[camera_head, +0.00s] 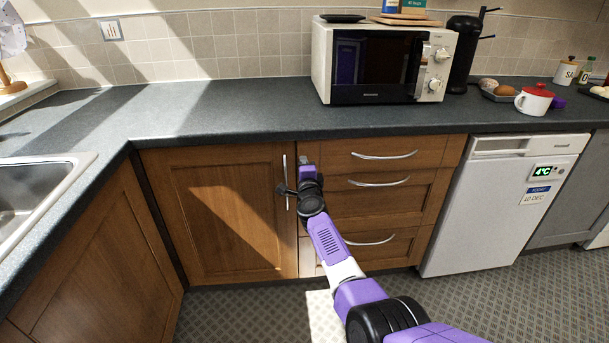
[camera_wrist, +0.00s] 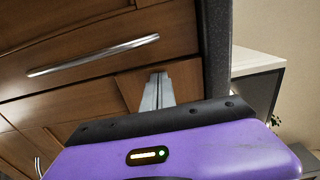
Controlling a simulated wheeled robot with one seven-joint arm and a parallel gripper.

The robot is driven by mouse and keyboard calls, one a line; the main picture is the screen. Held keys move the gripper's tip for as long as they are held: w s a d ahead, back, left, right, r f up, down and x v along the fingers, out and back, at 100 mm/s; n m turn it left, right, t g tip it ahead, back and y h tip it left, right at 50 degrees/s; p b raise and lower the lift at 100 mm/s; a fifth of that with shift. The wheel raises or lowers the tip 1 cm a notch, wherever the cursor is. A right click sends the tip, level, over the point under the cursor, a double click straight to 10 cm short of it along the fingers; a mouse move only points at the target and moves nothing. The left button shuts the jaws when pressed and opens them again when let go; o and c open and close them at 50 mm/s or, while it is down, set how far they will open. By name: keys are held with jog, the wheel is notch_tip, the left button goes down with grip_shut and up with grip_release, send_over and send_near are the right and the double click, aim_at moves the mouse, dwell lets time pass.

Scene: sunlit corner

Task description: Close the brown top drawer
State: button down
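The brown top drawer (camera_head: 430,148) is the upper of several wooden drawers right of a cupboard door. Its front looks about flush with the cabinet in the head view; a small gap cannot be ruled out. Its curved metal handle (camera_head: 384,155) is free. My gripper (camera_head: 306,168) is at the left end of this drawer front, close to the door seam. In the wrist view the grey fingers (camera_wrist: 158,90) are together, with nothing seen between them, pointing at the top drawer's wood (camera_wrist: 186,78). Whether the tips touch it is unclear.
The cupboard door's upright handle (camera_head: 287,182) is just left of my gripper, and large in the wrist view (camera_wrist: 95,56). The dark worktop (camera_head: 240,112) overhangs above, bearing a microwave (camera_head: 375,62). A white appliance (camera_head: 500,200) stands right of the drawers.

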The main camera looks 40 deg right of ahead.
jog(key=shift+w+d+r, duration=0.3)
jog(key=shift+w+r, duration=0.05)
jog(key=shift+w, duration=0.25)
jog(key=shift+d, duration=0.1)
jog(key=p+v, duration=0.7)
jog(key=v, duration=0.7)
jog(key=shift+s+f, duration=0.2)
jog(key=shift+f, duration=0.15)
